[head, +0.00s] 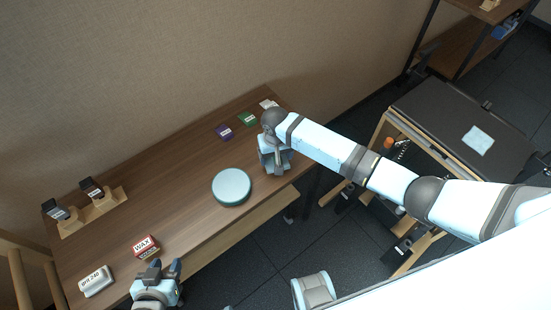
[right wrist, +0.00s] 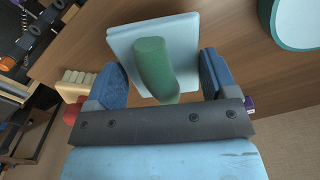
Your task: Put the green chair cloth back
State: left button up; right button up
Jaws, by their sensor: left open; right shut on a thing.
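My right gripper (right wrist: 164,88) is shut on a pale blue square cloth or pad (right wrist: 190,28) with a green roll-like grip (right wrist: 152,66) on it. The green part lies between the two blue fingers; I cannot tell exactly where they touch it. In the head view this gripper (head: 274,165) is over the right end of the wooden table, and its own arm partly hides what it holds. A green labelled card (head: 247,119) lies just behind it, near the wall. My left gripper (head: 158,269) is open and empty at the table's front left edge.
A round pale blue disc (head: 231,186) sits mid-table. A WAX box (head: 146,246), a grit block (head: 97,281) and wooden holders (head: 100,206) stand left. Another pale cloth (head: 477,140) lies on the dark reformer top.

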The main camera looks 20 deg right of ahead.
notch_tip(320, 180, down, 2)
jog(key=shift+f, duration=0.1)
jog(key=o, duration=0.8)
jog(key=shift+c, duration=0.2)
